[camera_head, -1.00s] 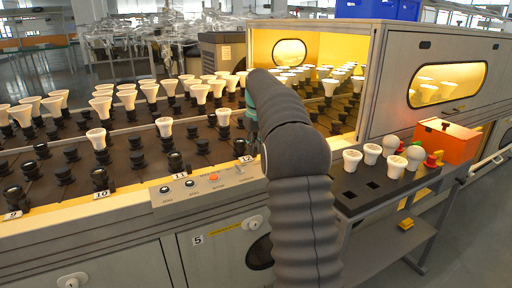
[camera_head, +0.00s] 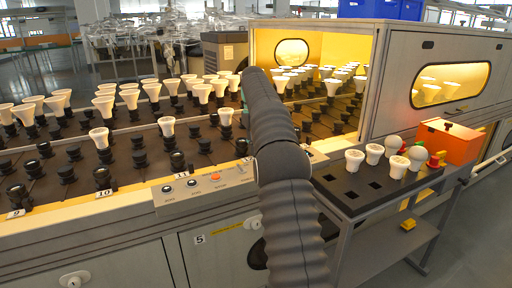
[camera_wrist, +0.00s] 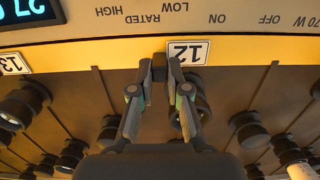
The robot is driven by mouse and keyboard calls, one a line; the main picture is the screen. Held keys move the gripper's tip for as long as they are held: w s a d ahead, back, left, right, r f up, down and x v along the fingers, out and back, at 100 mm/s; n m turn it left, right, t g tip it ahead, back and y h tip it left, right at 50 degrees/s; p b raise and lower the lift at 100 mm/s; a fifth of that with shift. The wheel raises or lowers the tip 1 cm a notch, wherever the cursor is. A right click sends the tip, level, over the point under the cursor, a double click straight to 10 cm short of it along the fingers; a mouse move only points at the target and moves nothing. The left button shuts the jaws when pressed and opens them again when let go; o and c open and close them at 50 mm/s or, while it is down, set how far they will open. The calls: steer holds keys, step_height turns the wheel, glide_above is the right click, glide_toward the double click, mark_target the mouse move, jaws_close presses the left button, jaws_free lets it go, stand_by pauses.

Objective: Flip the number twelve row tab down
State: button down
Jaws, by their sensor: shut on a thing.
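The number 12 plate (camera_wrist: 188,52) is a white label with black digits on the yellow rail in the wrist view. My gripper (camera_wrist: 159,72) is at the rail, just left of this plate. Its fingertips are closed around a small dark upright piece (camera_wrist: 158,66), which looks like the row tab. Whether that tab stands up or lies down I cannot tell. In the head view my arm covers the gripper and the tab.
Dark sockets (camera_wrist: 248,128) lie close around the fingers. The number 13 plate (camera_wrist: 14,64) is to the left. White bulbs (camera_head: 100,138) stand in rows on the rack. A side shelf (camera_head: 345,190) holds bulbs and an orange box (camera_head: 448,140).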

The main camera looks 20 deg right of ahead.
steer(key=c, duration=1.1)
jaws_free()
steer(key=shift+c, duration=0.2)
